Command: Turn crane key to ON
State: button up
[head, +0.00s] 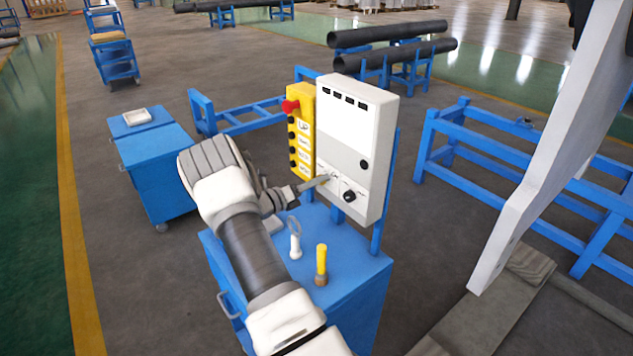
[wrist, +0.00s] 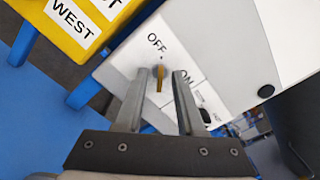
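The crane key (wrist: 159,82) is a small brass-coloured key on the white control box (head: 357,125), below the printed word OFF and left of ON in the wrist view. It appears turned towards OFF. My gripper (wrist: 161,73) is open, with one finger on each side of the key and a visible gap to the right finger; contact with the left finger cannot be told. In the head view my gripper (head: 323,181) reaches the lower left of the box's front, and its fingers hide the key there.
A yellow pendant (head: 300,133) with a red button (head: 290,105) hangs just left of the box. A black knob (head: 349,196) is right of my fingers. A blue cabinet (head: 345,283) below holds a yellow-handled tool (head: 321,262) and a white bottle-like item (head: 295,246).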

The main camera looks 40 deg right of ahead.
grip_shut()
jog(key=shift+f+m+b, duration=0.1)
jog(key=shift+m+b, duration=0.2)
jog(key=shift+b, duration=0.15)
jog(key=shift+m+b, duration=8.6)
jog(key=shift+b, duration=0.9)
grip_release()
jog(key=shift+s, duration=0.1)
